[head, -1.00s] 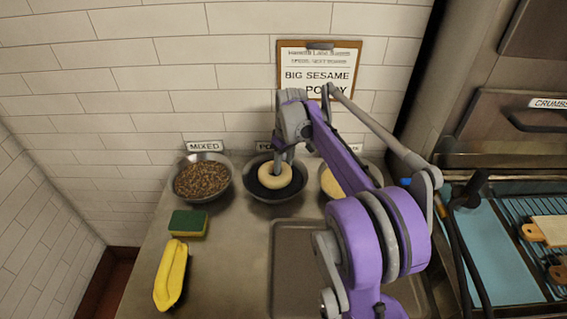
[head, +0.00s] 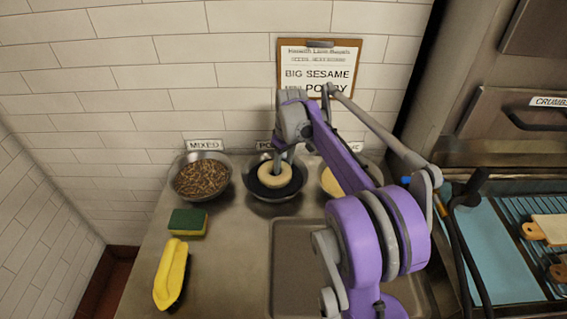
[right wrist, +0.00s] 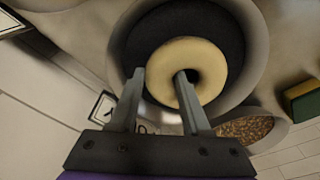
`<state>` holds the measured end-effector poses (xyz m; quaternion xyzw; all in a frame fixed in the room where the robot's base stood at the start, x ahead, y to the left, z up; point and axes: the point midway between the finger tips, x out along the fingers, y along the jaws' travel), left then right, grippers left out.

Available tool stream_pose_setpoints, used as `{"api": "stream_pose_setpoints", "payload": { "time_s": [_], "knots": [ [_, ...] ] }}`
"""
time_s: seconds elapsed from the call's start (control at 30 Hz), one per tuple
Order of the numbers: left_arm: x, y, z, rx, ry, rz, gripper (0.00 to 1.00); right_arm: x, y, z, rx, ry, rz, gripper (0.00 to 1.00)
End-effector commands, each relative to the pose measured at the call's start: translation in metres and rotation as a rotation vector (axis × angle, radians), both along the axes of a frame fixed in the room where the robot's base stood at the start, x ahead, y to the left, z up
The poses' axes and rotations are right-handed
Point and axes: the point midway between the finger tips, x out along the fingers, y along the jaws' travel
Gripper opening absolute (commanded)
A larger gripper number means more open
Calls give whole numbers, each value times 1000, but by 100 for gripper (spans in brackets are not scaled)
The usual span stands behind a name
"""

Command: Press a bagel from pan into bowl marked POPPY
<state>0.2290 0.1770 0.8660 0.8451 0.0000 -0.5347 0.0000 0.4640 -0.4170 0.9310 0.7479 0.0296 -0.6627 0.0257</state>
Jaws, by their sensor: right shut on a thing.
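A pale bagel (head: 275,177) is in the bowl of dark seeds (head: 252,192), the middle one of the row, whose label (head: 264,146) is mostly hidden by my arm. My right gripper (head: 283,162) reaches down to the bagel. In the right wrist view the bagel (right wrist: 210,62) lies over the dark seeds inside the bowl (right wrist: 250,40). One finger is in its hole and the other is outside the ring, so the gripper (right wrist: 160,85) is shut on the bagel's side. How deep it sits in the seeds I cannot tell. The grey pan (head: 290,285) is partly behind my arm. My left gripper is out of view.
The MIXED bowl (head: 203,177) stands left. A bowl with pale contents (head: 328,182) is partly hidden at right. A green sponge (head: 188,222) and yellow tray-like object (head: 171,274) lie front left. A clipboard (head: 320,68) hangs on the wall; oven and cutting boards (head: 550,229) are right.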

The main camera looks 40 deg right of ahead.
Motion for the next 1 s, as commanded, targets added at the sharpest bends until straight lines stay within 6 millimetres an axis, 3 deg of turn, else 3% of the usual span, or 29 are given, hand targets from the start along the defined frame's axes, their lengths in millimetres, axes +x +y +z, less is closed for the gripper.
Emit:
{"api": "stream_pose_setpoints", "payload": {
  "time_s": [0.27,1.0],
  "knots": [
    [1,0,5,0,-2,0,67,0,0,6,0,-1,0,0],
    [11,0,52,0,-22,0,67,0,0,66,0,-1,0,0]
  ]
}}
